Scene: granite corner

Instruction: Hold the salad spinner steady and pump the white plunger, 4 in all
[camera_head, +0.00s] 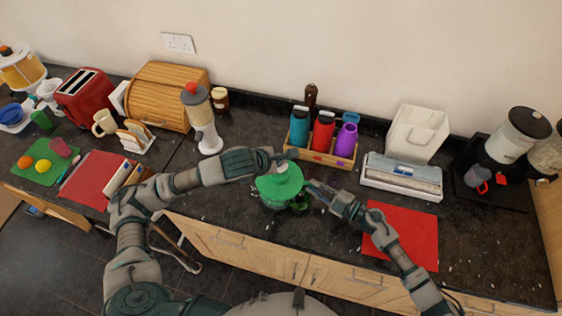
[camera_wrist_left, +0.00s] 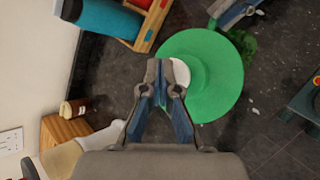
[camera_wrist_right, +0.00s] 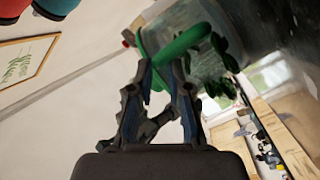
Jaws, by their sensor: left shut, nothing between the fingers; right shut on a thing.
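The salad spinner (camera_head: 279,190) stands on the dark counter, with a green lid and a see-through bowl. In the right wrist view its bowl (camera_wrist_right: 205,45) shows green leaves. The white plunger (camera_wrist_left: 181,73) shows at the lid's middle in the left wrist view, partly hidden by my left fingertips. My left gripper (camera_head: 286,156) is shut and empty over the lid; I cannot tell whether it touches the plunger. My right gripper (camera_head: 311,188) is shut on the spinner at its right side, by a green part (camera_wrist_right: 180,43) that partly shows between the fingers.
A wooden caddy (camera_head: 321,157) with teal, red and purple bottles stands right behind the spinner. A white boxed roll (camera_head: 402,177) and a red mat (camera_head: 405,236) lie to the right. A dispenser with a grey-red top (camera_head: 201,118) stands behind my left arm.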

